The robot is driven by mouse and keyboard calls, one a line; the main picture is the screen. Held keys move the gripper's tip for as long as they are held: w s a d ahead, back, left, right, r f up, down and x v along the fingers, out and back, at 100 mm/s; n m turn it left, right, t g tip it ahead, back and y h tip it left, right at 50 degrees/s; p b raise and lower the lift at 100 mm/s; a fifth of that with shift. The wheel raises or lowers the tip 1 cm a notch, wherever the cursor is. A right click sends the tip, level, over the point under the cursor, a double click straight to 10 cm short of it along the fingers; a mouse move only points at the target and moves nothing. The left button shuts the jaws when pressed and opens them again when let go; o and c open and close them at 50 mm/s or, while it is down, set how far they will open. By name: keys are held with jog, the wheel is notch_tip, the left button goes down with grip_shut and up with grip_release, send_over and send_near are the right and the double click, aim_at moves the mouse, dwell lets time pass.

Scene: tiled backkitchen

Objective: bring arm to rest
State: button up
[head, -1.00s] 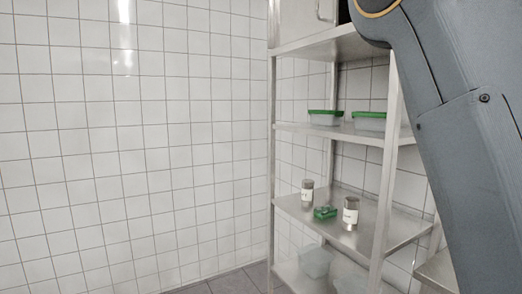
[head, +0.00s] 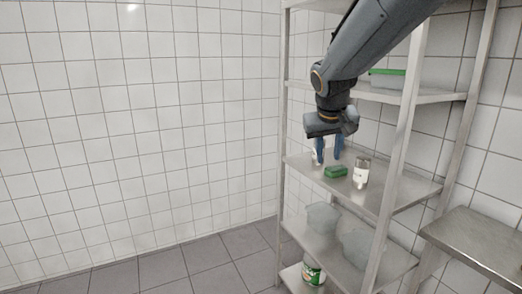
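My gripper (head: 329,151) hangs from my dark grey arm, pointing down in front of the shelving unit, with its two blue fingers apart. Nothing shows between the fingers. It appears just above the middle shelf (head: 395,192). A green block-like item (head: 336,171) lies on that shelf, just below and right of the fingers. A jar with a white label (head: 361,173) stands to its right. Another labelled jar (head: 315,153) is mostly hidden behind the left finger.
The metal shelving unit has an upright post (head: 395,150) close to the arm. A green-lidded container (head: 388,78) is on the upper shelf. Clear bags or tubs (head: 322,218) and a can (head: 313,271) sit lower. A steel table (head: 480,240) is at right. Floor at left is free.

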jog(key=s+f+g+y, duration=0.1)
jog(key=s+f+g, duration=0.1)
jog(key=s+f, duration=0.8)
jog(key=s+f+g+y, duration=0.1)
jog(key=s+f+g, duration=0.1)
jog(key=s+f, duration=0.8)
jog(key=s, duration=0.7)
jog(key=shift+s+d+f+m+g, duration=0.2)
jog(key=shift+s+f+m+g, duration=0.1)
jog(key=shift+g, duration=0.1)
